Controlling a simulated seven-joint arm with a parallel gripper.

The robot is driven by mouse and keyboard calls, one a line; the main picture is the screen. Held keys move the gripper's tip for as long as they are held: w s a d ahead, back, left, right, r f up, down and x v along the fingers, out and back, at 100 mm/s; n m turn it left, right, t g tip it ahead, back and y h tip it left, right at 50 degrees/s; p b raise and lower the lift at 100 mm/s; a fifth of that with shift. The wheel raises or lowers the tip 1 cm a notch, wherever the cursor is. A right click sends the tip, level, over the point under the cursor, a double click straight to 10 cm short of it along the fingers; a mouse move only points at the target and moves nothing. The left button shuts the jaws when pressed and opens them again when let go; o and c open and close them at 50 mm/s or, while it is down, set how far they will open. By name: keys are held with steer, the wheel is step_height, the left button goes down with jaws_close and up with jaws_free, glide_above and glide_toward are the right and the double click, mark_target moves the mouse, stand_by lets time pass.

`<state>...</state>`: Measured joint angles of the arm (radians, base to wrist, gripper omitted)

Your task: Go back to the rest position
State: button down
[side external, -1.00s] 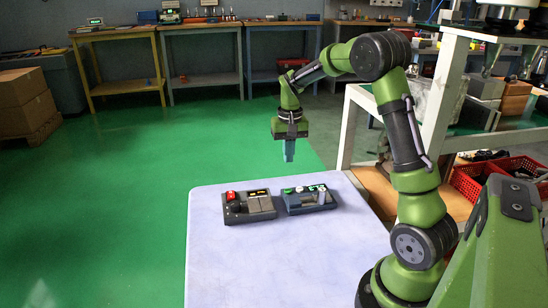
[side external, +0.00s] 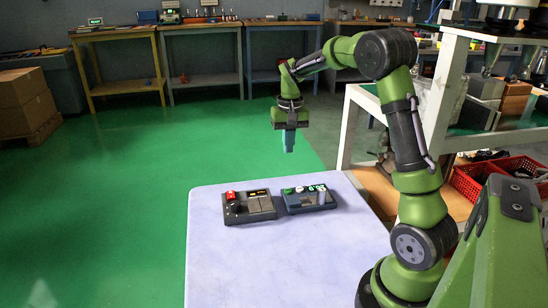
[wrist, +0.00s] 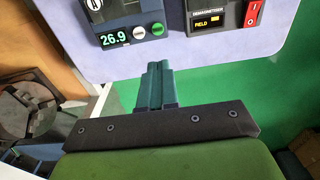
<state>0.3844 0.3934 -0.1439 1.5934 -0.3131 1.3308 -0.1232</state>
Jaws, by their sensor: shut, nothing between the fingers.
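My gripper (side external: 289,143) hangs pointing down, high above the far edge of the pale cart top (side external: 260,270). Its teal fingers are together with nothing between them; they also show shut in the wrist view (wrist: 155,72). Below it, on the cart top, sit two control boxes side by side. The left one is a dark grey box (side external: 262,208) with a red switch and a black knob; the wrist view shows its "DEMAGNETISER" label and "FIELD" display (wrist: 208,24). The right one is a dark blue box (side external: 297,204) with a lit display, reading 26.9 in the wrist view (wrist: 115,39).
A white-framed stand (side external: 350,130) rises right of the cart, with red baskets (side external: 468,185) behind my arm. Workbenches (side external: 200,35) line the back wall, and cardboard boxes (side external: 25,98) stand far left. The air around my gripper and the front of the cart top are clear.

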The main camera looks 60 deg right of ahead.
steer(key=s+a+r+n+t, duration=0.1)
steer(key=s+a+r+t, duration=0.1)
steer(key=s+a, duration=0.3)
steer(key=s+a+r+n+t+y, duration=0.1)
steer(key=s+a, duration=0.4)
steer(key=a, duration=0.6)
steer(key=s+a+r+n+t+y, duration=0.1)
steer(key=s+a+r+n+t, duration=0.2)
steer(key=s+a+r, duration=0.2)
steer(key=shift+s+a+t, duration=0.25)
steer(key=shift+a+t, duration=0.15)
steer(key=shift+a, duration=1.35)
steer(key=shift+r, duration=0.1)
stand_by(0.9)
